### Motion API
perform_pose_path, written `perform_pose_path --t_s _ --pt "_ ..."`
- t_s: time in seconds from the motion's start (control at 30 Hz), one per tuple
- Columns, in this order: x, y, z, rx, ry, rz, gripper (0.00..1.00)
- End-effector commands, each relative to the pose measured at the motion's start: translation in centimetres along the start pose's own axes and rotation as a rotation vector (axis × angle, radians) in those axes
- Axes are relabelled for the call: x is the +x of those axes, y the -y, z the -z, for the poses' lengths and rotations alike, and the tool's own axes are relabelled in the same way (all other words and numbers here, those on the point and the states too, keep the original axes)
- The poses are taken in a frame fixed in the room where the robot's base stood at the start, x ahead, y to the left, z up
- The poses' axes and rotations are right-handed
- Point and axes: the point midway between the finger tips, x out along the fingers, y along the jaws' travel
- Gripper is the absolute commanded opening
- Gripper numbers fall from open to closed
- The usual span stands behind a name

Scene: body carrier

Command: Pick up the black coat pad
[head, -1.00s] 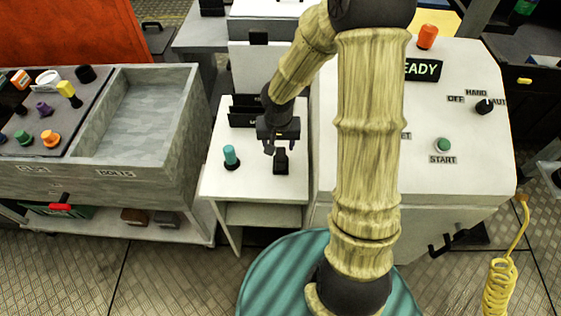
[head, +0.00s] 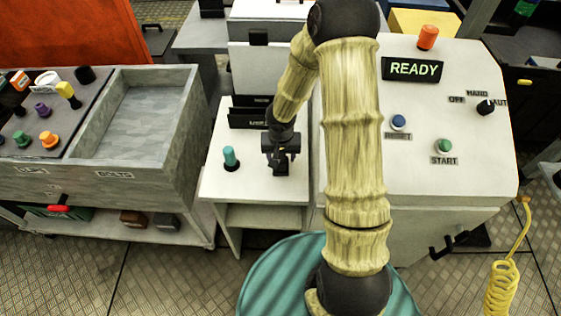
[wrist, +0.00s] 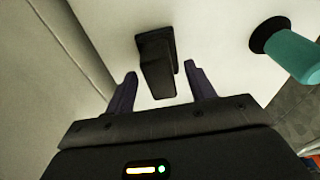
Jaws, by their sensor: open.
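The black coat pad (wrist: 158,66) is a small dark block on a square base. It stands on the white side table, and in the head view my gripper largely covers it. My gripper (wrist: 160,88) is open, with a finger on each side of the pad's near end in the wrist view. No grip on the pad shows, and I cannot tell the remaining height between fingertips and pad. In the head view my gripper (head: 281,160) is over the pad's spot on the table.
A teal knobbed piece (head: 231,157) with a dark base stands left of the pad; it also shows in the wrist view (wrist: 292,52). A black rack (head: 248,114) is behind. The white control panel (head: 455,110) rises to the right, a grey bin (head: 195,125) to the left.

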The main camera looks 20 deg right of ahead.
Motion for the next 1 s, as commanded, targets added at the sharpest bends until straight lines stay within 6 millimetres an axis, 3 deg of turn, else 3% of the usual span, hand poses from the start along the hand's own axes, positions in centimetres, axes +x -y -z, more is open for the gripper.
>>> perform_pose_path --t_s 0.03,0.17,0.7,0.93,1.0 --pt "1.00 0.08 -0.08 -0.003 0.001 0.000 0.55" --pt "1.89 0.06 -0.04 -0.002 0.000 0.000 0.55" --pt "1.88 0.06 -0.01 -0.001 -0.001 0.000 0.55" --pt "1.89 0.06 -0.02 -0.001 -0.001 0.000 0.09" --pt "1.89 0.06 -0.02 -0.001 -0.001 0.000 0.05"
